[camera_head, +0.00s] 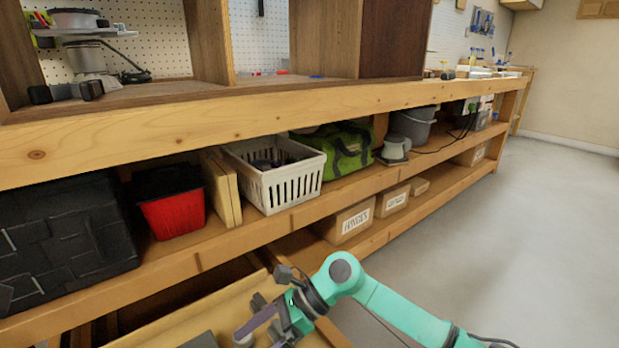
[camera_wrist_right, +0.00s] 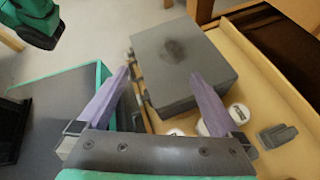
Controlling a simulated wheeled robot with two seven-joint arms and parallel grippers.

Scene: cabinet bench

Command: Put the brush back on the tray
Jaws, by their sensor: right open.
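A pale wooden tray (camera_wrist_right: 292,100) with raised edges shows in the right wrist view, and part of it shows at the bottom of the head view (camera_head: 168,330). My right gripper (camera_wrist_right: 160,75) is open, its two purple fingers apart, above the tray's edge by a grey box. In the head view it shows low in the middle (camera_head: 258,318). A thin brown, stick-like thing (camera_wrist_right: 139,80) lies along the box's left side, between the fingers. I cannot tell whether it is the brush. No brush is clearly recognisable. My left gripper is not in view.
The grey box (camera_wrist_right: 185,62), white round items (camera_wrist_right: 239,113) and a small grey part (camera_wrist_right: 277,136) are in the tray. The bench's lower shelf holds a white basket (camera_head: 272,180), a red bin (camera_head: 174,212) and a green bag (camera_head: 340,148). Open floor (camera_head: 530,240) lies right.

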